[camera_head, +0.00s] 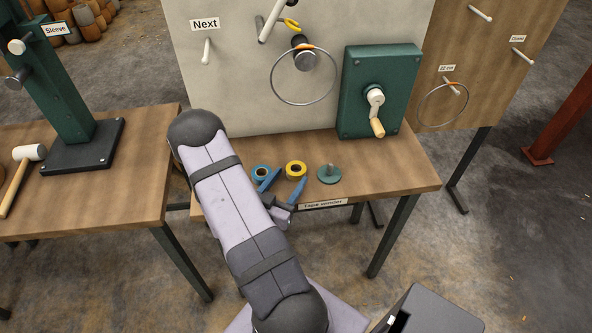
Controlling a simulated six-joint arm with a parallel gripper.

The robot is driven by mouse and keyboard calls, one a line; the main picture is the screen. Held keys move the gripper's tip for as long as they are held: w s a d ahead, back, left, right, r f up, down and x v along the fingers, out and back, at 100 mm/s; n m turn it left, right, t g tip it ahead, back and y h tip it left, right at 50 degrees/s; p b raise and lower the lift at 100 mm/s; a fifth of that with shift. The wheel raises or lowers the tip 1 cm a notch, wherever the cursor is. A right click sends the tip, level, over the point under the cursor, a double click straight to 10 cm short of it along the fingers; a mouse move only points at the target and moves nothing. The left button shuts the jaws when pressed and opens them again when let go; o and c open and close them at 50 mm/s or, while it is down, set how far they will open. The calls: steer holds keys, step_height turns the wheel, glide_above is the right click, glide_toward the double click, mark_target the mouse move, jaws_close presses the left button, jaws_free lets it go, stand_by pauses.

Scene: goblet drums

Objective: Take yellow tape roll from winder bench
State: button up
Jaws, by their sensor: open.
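The yellow tape roll (296,169) lies on the wooden winder bench (400,178), whose front edge carries a "Tape winder" label. My gripper (291,177) is open, with its two blue fingers apart. It points at the yellow roll from the front edge side, and the fingertips appear close to the roll's near side. I cannot tell the height of the fingertips above the bench. Nothing shows between the fingers. The back of my gripper is partly hidden behind my arm.
A blue tape roll (260,172) lies left of the yellow one, close to the left finger. A green crank box (378,90) and a pale board (240,90) with pegs and a ring rise behind. The bench's right end is clear.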

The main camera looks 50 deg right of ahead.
mark_target(292, 175)
steer(key=shift+p+x, duration=0.55)
steer(key=shift+x, duration=2.15)
steer(key=c, duration=0.8)
